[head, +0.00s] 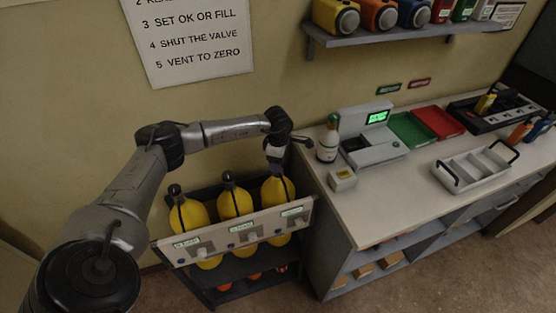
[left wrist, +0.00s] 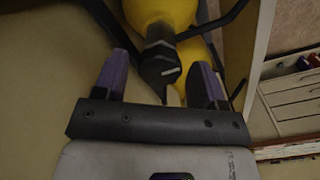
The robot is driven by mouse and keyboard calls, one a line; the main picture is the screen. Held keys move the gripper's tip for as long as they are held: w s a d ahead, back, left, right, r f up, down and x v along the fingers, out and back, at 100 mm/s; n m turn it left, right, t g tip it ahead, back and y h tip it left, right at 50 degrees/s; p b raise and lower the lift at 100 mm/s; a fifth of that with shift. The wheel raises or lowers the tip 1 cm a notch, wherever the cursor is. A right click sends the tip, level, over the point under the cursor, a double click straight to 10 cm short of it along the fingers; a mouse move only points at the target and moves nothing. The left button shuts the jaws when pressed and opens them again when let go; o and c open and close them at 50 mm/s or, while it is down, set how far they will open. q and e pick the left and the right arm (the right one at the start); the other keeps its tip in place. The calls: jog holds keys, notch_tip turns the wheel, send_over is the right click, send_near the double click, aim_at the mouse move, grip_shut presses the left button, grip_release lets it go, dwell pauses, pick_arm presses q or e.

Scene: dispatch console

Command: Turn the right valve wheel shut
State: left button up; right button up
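Three yellow cylinders with black tops stand in a dark rack (head: 225,254) behind a labelled front panel. My left gripper (head: 276,160) is over the right cylinder (head: 278,190), pointing down, and hides its top in the head view. In the left wrist view, my left gripper (left wrist: 160,62) is open, with its two purple fingers spread. The right cylinder's dark valve wheel (left wrist: 160,65) shows in the gap between the fingers, with space visible on both sides. I cannot tell how deep it sits between them. My right gripper is not in view.
The left cylinder (head: 192,214) and middle cylinder (head: 236,203) stand close by in the same rack.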

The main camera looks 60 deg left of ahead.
pick_arm(q)
jog(key=shift+o, duration=0.2)
notch_tip(320, 180, up, 14)
jog(key=p, duration=0.1)
dwell(0.5)
jog(key=shift+f, duration=0.1)
dwell(0.6)
